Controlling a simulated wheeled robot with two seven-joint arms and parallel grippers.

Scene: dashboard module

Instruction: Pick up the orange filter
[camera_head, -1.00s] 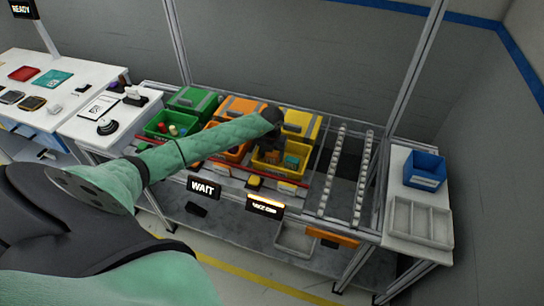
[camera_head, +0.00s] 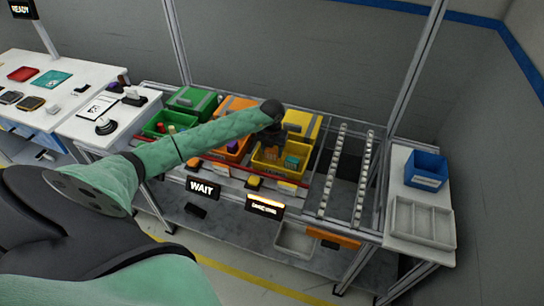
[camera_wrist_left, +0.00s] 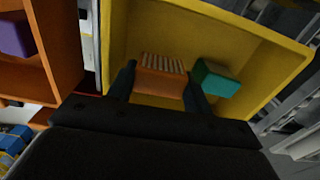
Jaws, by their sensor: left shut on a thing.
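The orange filter (camera_wrist_left: 160,80) has a pale ribbed top and sits between the fingers of my left gripper (camera_wrist_left: 160,88) in the left wrist view. The fingers are shut on its two sides. The filter is over or inside the yellow bin (camera_wrist_left: 228,37); whether it touches the floor of the bin cannot be told. In the head view my left gripper (camera_head: 270,138) reaches down at the yellow bin (camera_head: 268,169), and the arm hides part of it. A teal block (camera_wrist_left: 215,77) lies in the bin to the right of the filter. My right gripper is not in view.
An orange bin (camera_head: 232,153) and a green bin (camera_head: 160,129) stand left of the yellow bin, holding other parts. Metal roller rails (camera_head: 335,170) run on the right. A blue bin (camera_head: 425,169) and a grey divided tray (camera_head: 422,221) stand on the right-hand table.

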